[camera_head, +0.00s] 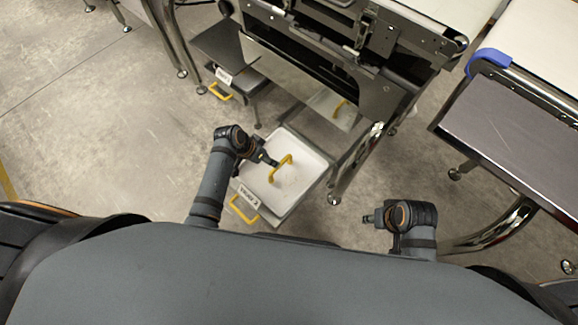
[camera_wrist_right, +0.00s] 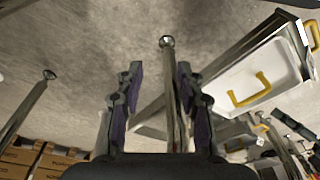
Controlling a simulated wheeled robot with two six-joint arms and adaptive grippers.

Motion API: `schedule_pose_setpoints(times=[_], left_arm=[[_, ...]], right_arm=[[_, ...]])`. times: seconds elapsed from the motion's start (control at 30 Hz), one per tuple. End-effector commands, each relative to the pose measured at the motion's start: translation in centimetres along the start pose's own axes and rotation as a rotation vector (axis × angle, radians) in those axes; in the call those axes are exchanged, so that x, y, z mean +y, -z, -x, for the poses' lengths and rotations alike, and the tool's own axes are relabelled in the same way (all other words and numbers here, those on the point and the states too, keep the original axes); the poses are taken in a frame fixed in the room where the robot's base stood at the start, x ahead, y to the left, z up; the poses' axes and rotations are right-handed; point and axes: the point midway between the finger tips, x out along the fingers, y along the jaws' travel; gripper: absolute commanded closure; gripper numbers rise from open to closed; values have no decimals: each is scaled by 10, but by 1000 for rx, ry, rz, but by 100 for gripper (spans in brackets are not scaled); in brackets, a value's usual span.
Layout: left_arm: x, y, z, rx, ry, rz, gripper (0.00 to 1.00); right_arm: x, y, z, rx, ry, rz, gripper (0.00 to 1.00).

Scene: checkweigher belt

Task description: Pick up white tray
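The white tray (camera_head: 303,171) sits low at the centre of the head view, below the machine. A yellow handle (camera_head: 282,167) stands up from it, and another yellow handle (camera_head: 243,209) is at its labelled front edge. The tray also shows at upper right in the right wrist view (camera_wrist_right: 262,72). My left gripper (camera_head: 268,160) is over the tray, right beside the upper handle; its fingers are too small to tell whether they are open or touching it. My right gripper (camera_wrist_right: 159,72) is open and empty, and in the head view (camera_head: 368,218) it is right of the tray, apart from it.
The steel machine frame (camera_head: 340,75) stands just above the tray, with a leg (camera_head: 352,165) close to its right. A conveyor table (camera_head: 510,125) is at right. A second labelled unit with a yellow handle (camera_head: 220,92) is at upper left. The floor at left is clear.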

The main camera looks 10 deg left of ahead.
Motion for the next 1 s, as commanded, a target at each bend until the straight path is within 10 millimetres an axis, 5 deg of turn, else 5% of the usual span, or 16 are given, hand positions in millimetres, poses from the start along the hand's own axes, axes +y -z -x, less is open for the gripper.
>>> schedule_pose_setpoints(times=[0.2, 0.5, 0.73, 1.0], left_arm=[[-1, -1, -39, -1, -1, 3, 57], [-1, 0, -56, -1, 1, 2, 57], [-6, 1, -97, -2, 0, 4, 57], [-5, 3, -103, -1, 2, 3, 57]], right_arm=[[-6, 0, -26, 81, 28, -3, 63], [-10, 3, -36, 139, 44, -6, 63], [-18, 5, -65, 274, 77, -22, 63], [-19, 10, -64, 326, 84, -29, 63]])
